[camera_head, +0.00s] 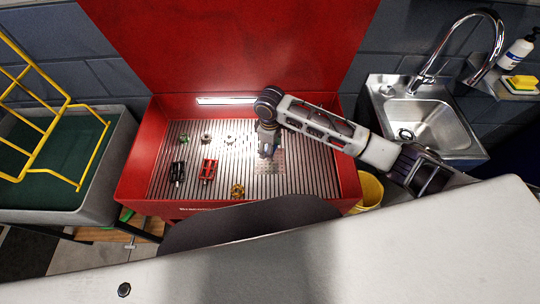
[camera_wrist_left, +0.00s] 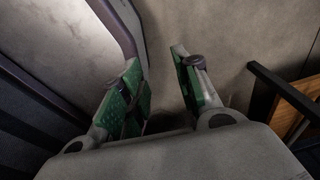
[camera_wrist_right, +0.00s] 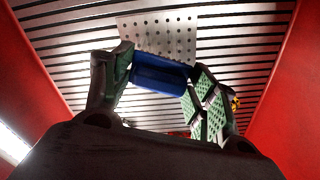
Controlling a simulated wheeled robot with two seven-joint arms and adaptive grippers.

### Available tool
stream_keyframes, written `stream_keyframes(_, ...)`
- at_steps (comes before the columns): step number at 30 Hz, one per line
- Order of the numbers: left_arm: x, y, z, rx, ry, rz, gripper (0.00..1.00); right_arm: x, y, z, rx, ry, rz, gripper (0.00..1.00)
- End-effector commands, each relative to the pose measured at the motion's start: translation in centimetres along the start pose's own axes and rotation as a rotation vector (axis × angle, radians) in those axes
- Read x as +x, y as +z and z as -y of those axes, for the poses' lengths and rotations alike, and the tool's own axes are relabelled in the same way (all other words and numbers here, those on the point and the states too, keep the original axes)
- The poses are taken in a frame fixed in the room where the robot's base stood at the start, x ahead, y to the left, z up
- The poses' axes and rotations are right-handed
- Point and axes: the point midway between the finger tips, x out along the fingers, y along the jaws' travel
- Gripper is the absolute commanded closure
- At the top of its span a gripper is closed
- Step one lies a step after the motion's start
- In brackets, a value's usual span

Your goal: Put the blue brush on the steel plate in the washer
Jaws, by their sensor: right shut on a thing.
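The blue brush (camera_wrist_right: 160,74) is between the fingers of my right gripper (camera_wrist_right: 162,64), which is shut on it. In the head view my right gripper (camera_head: 268,152) points down over the slatted floor of the red washer (camera_head: 136,172), and the brush is hidden there. The perforated steel plate (camera_wrist_right: 158,35) lies on the slats just beyond the brush in the right wrist view. It also shows in the head view (camera_head: 276,166), partly under the gripper. I cannot tell whether the brush touches it. My left gripper (camera_wrist_left: 158,62) is open and empty, outside the head view.
In the washer lie a black pedal (camera_head: 178,171), a red pedal (camera_head: 208,170), a yellow part (camera_head: 237,191) and several small parts. A grey bin with a yellow rack (camera_head: 82,150) stands left. A sink (camera_head: 428,118) and yellow bucket (camera_head: 369,190) are right.

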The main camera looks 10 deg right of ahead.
Motion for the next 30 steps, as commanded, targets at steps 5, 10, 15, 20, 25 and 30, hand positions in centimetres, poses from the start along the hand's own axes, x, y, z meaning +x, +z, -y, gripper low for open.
stream_keyframes(5, 0.1, -0.9, -0.4, -0.003, 0.004, -0.01, 0.68, 1.6, 0.0, 0.0, 0.0, 0.0, 0.0, 0.69)
stream_keyframes(10, 0.1, -1.1, -0.3, -0.003, 0.003, -0.012, 0.68, 1.8, 0.0, 0.0, 0.0, 0.001, 0.0, 0.69)
stream_keyframes(15, 0.1, -0.6, 0.3, 0.0, -0.003, -0.008, 0.68, 1.8, 0.0, 0.0, 0.0, 0.0, 0.0, 0.69)
stream_keyframes(20, 0.1, 0.4, 0.9, 0.004, -0.01, 0.003, 0.68, 2.5, 0.0, 0.0, 0.0, 0.0, 0.001, 0.69)
stream_keyframes(25, 0.2, 1.4, 1.2, 0.005, -0.012, 0.014, 0.68, 4.4, 0.1, 0.0, 0.001, -0.001, 0.002, 0.69)
stream_keyframes(30, 0.3, 1.3, 1.0, 0.004, -0.011, 0.014, 0.68, 5.5, 0.0, 0.0, 0.001, 0.0, 0.0, 0.69)
